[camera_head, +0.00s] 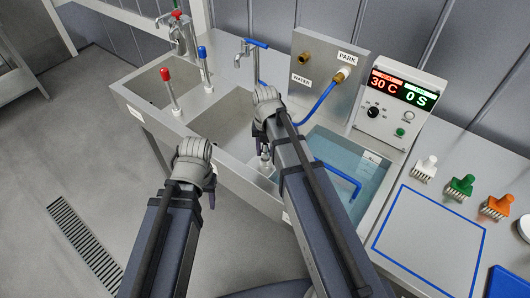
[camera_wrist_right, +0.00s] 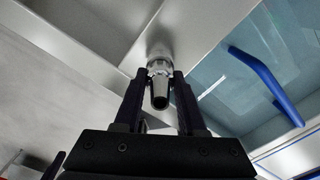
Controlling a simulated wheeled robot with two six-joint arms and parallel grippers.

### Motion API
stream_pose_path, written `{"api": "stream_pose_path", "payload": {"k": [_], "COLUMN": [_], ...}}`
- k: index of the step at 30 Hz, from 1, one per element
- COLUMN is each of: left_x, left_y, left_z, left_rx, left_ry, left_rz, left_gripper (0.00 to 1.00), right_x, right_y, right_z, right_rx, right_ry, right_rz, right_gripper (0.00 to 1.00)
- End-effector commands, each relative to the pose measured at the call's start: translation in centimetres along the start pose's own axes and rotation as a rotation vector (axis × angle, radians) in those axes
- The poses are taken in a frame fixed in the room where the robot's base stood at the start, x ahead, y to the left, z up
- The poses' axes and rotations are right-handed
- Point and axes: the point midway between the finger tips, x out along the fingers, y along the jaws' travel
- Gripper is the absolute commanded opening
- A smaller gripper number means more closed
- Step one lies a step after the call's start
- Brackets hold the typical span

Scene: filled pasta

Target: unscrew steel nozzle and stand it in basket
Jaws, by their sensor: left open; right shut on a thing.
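The steel nozzle (camera_wrist_right: 160,90) is a small silvery tapered piece with a dark round opening, seen between the fingers in the right wrist view. My right gripper (camera_wrist_right: 158,98) is shut on it and holds it over the sink area left of the water bath; in the head view the gripper (camera_head: 264,155) is partly hidden by my right arm. My left gripper (camera_head: 211,192) is open and empty in front of the sink's front edge. A blue bent bar (camera_head: 340,176) shows in the water bath; I cannot tell whether it belongs to the basket, whose body is not clearly visible.
The water bath (camera_head: 372,178) lies right of the steel sink (camera_head: 150,88). A control box (camera_head: 398,107) reads 30C and 0S. A blue hose (camera_head: 322,104) hangs from the PARK fitting. White, green (camera_head: 461,187) and orange brushes stand on the right counter, beside a clear blue-outlined area (camera_head: 428,240).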

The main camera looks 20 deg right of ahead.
Motion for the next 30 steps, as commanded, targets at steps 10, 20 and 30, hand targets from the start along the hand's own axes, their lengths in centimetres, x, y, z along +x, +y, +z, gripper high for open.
{"api": "stream_pose_path", "payload": {"k": [10,20,30], "left_x": [-0.01,-0.01,0.0], "left_y": [0.0,0.0,0.0], "left_z": [0.0,0.0,0.0], "left_rx": [0.0,0.0,0.0], "left_ry": [0.0,0.0,0.0], "left_rz": [0.0,0.0,0.0], "left_gripper": [0.5,0.5,0.5], "right_x": [-0.01,-0.01,0.0], "right_y": [0.0,0.0,0.0], "right_z": [0.01,0.0,0.0], "right_rx": [-0.067,-0.065,0.048], "right_ry": [0.0,0.0,0.0], "right_rz": [0.0,0.0,0.0], "right_gripper": [0.41,0.75,0.75]}}
